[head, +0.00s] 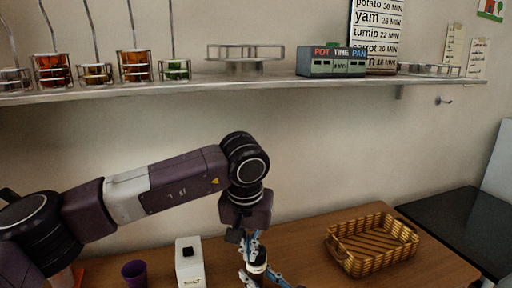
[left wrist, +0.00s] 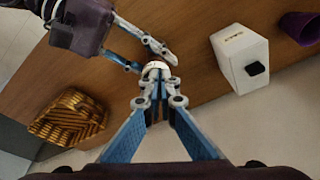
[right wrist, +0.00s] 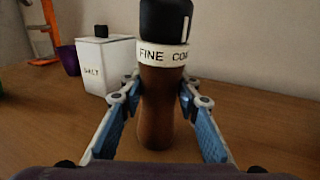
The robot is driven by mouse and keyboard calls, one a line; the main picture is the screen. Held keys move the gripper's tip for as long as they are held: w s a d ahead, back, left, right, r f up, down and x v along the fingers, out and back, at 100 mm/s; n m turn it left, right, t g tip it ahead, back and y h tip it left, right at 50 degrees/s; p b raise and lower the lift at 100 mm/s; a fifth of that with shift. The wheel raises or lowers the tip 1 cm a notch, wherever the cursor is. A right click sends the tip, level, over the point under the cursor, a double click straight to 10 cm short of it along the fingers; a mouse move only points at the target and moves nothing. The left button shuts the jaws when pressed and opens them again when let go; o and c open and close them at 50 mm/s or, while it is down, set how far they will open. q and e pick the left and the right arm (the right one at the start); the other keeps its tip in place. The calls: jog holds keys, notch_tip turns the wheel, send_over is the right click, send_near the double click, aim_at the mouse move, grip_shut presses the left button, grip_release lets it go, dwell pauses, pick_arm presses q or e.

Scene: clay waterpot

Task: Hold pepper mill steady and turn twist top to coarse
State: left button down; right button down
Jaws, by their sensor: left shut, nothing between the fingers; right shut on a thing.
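The pepper mill (right wrist: 155,108) stands upright on the wooden table, with a brown body, a black twist top (right wrist: 165,20) and a white band (right wrist: 163,53) reading "FINE COA…", the rest cut off. My right gripper (right wrist: 159,92) is shut on the mill's body, one finger on each side. My left gripper (head: 250,243) points down just above the mill's top. In the left wrist view its fingers (left wrist: 158,88) are close together with nothing between them, and the white band shows just past the tips. They partly hide the top; I cannot tell whether they touch it.
A white salt box (head: 189,265) with a black knob and a purple cup (head: 135,273) stand left of the mill. A wicker basket (head: 372,244) sits to the right. A shelf (head: 230,84) with jars runs along the wall above.

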pick_arm(q)
jog(key=shift+f, duration=0.35)
jog(key=shift+w+d, duration=0.2)
jog(key=shift+w, duration=0.3)
dwell(0.7)
jog(key=shift+s+d, duration=0.1)
jog(key=shift+d, duration=0.2)
jog(key=shift+d, duration=0.3)
jog(key=shift+s+f, duration=0.1)
dwell(0.3)
jog(key=shift+s, duration=0.35)
jog(key=w+v, duration=0.1)
jog(key=v, duration=0.5)
jog(key=shift+w, duration=0.3)
jog(key=shift+r, duration=0.25)
